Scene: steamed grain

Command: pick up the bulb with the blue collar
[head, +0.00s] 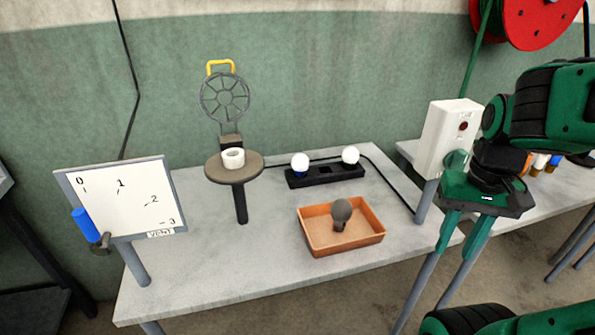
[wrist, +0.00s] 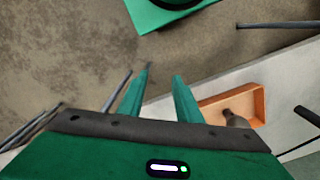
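The bulb with the blue collar (head: 300,163) is white and round and stands upright at the left end of a black holder (head: 326,179) on the table. Another white bulb (head: 350,156) stands at the right end of that holder; its collar looks dark. A grey bulb (head: 341,211) rests in an orange tray (head: 372,236), and it also shows in the wrist view (wrist: 235,119). My gripper (head: 455,262) is open and empty, to the right of the tray at the table's right side. In the wrist view its fingers (wrist: 162,72) are apart with floor between them.
A round stand (head: 240,197) with a white ring (head: 233,158) and a fan-like wheel stands left of the holder. A dial board (head: 125,197) is at the far left. A white box (head: 446,140) on a post stands at the right. The table's front is mostly clear.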

